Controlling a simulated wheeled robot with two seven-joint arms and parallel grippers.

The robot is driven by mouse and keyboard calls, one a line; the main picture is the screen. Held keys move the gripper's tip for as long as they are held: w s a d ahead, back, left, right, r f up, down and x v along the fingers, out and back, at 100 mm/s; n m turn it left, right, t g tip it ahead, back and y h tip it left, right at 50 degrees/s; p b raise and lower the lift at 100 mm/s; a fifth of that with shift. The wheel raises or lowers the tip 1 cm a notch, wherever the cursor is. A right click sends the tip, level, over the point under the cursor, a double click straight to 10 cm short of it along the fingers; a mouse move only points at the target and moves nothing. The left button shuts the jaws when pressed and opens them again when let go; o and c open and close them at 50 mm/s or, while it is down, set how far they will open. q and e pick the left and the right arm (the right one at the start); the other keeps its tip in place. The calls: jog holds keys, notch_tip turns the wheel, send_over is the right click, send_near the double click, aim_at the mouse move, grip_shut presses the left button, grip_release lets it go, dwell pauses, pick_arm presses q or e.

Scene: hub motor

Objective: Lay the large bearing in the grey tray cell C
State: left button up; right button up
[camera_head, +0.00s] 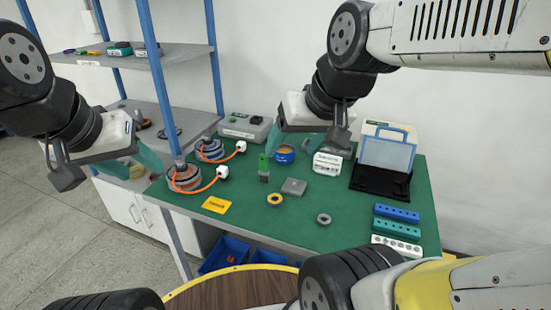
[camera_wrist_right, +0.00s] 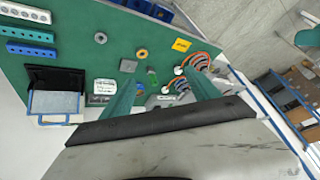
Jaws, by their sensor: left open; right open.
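A plain grey ring (camera_head: 324,219), which looks like the large bearing, lies flat on the green table top; it also shows in the right wrist view (camera_wrist_right: 101,38). A pale grey-white strip tray with a row of round cells (camera_head: 397,246) lies at the table's right front edge; it also shows in the wrist view (camera_wrist_right: 25,13). Cell letters are too small to read. My right gripper (camera_head: 290,146) is open and empty above the back of the table, behind the ring. My left gripper (camera_head: 150,160) is open and empty off the table's left side.
Blue (camera_head: 397,212) and teal (camera_head: 397,228) strips lie beside the grey tray. A yellow-rimmed ring (camera_head: 275,200), a grey block (camera_head: 294,187), a green item (camera_head: 263,168) and cabled motors (camera_head: 185,178) stand nearby. A case (camera_head: 385,160) stands open at the back right. The front middle is clear.

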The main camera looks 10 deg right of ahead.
jog(key=w+f+m+g, duration=0.1)
jog(key=w+f+g, duration=0.15)
jog(key=w, duration=0.55)
jog(key=m+g+h, duration=0.2)
jog(key=g, duration=0.2)
send_over(275, 195)
jog(key=s, duration=0.2)
notch_tip(275, 195, down, 23)
jog(key=shift+t, duration=0.25)
jog(key=f, duration=0.8)
jog(key=shift+w+a+f, duration=0.2)
jog(key=shift+w+f, duration=0.05)
jog(key=c, duration=1.5)
jog(key=shift+r, duration=0.1)
jog(key=shift+c, duration=0.2)
